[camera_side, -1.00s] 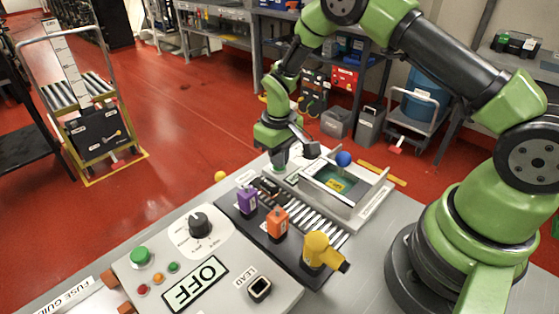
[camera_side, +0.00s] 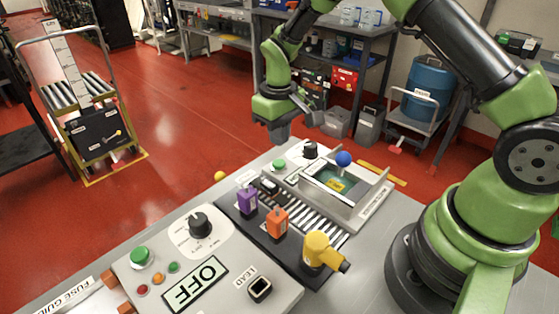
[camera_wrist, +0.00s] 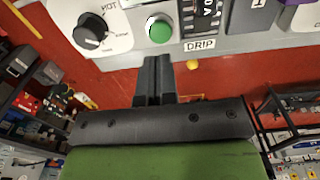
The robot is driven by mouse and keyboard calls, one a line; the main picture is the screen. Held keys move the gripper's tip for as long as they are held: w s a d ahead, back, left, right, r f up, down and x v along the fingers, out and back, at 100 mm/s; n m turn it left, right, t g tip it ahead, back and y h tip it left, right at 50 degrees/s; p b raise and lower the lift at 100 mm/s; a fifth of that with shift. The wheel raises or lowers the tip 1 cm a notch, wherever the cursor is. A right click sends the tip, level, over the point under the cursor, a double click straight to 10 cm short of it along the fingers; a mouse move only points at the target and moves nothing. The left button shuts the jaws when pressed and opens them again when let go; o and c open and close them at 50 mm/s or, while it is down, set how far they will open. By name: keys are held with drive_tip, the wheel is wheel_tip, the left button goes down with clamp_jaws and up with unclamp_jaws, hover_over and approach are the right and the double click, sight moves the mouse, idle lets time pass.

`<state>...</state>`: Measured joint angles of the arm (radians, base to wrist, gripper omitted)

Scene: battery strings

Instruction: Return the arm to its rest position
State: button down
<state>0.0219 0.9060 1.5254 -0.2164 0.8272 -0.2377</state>
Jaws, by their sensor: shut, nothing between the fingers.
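My gripper (camera_side: 279,134) hangs in the air above the far edge of the bench, with green and black links above it. In the wrist view my gripper (camera_wrist: 154,62) has its two black fingers together with nothing between them. A green button (camera_side: 279,165) and a black knob (camera_side: 310,150) are on the panel just below and beside it. In the wrist view the green button (camera_wrist: 159,31) lies beyond the fingertips, apart from them, and the black knob (camera_wrist: 90,31) is to its left.
Purple (camera_side: 246,198), orange (camera_side: 277,222) and yellow (camera_side: 318,250) plugs stand on the dark rail. A blue ball (camera_side: 343,159) tops the tray box (camera_side: 371,203). A control panel with an OFF sign (camera_side: 195,284) is in front. Air above the bench is clear.

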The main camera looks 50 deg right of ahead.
drive_tip(key=s+a+r+m+t, duration=0.15)
drive_tip(key=s+r, duration=0.25)
drive_tip(key=r, duration=0.5)
drive_tip(key=s+r+m+t, duration=0.15)
drive_tip(key=s+r, duration=0.25)
drive_tip(key=r, duration=0.5)
drive_tip(key=s+a+r+t+y, duration=0.1)
drive_tip(key=s+r+t, duration=0.1)
drive_tip(key=s, duration=0.5)
drive_tip(key=s+a+r+m+t+y, duration=0.1)
drive_tip(key=s+r+t, duration=0.1)
drive_tip(key=s, duration=0.5)
drive_tip(key=shift+s+r, duration=0.25)
